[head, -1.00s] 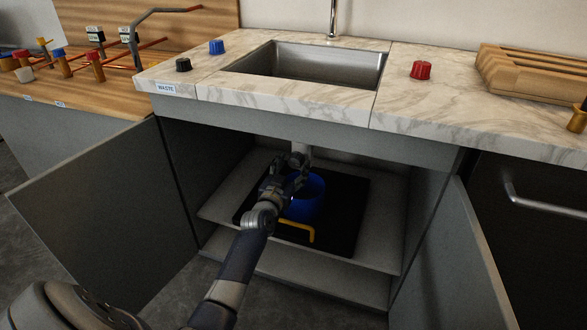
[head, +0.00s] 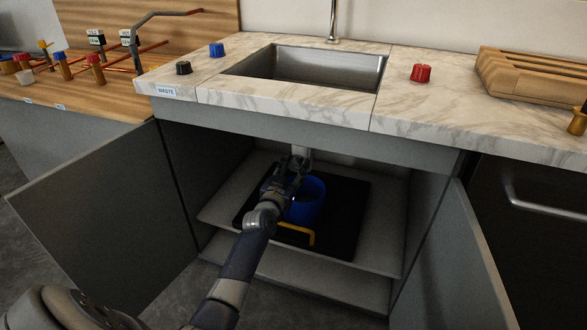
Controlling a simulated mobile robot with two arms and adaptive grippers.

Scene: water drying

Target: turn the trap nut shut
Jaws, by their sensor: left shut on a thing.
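My left gripper (head: 297,166) reaches into the open cabinet under the sink. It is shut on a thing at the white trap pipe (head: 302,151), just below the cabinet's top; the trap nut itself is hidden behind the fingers. A blue bucket (head: 309,203) stands right behind and to the right of my gripper, on a black mat (head: 345,215). My right gripper is not in view.
A yellow bent handle (head: 298,229) lies in front of the bucket. The cabinet doors (head: 105,205) stand open on both sides. The steel sink (head: 310,68) is above. Blue, black and red knobs (head: 420,73) sit on the marble counter.

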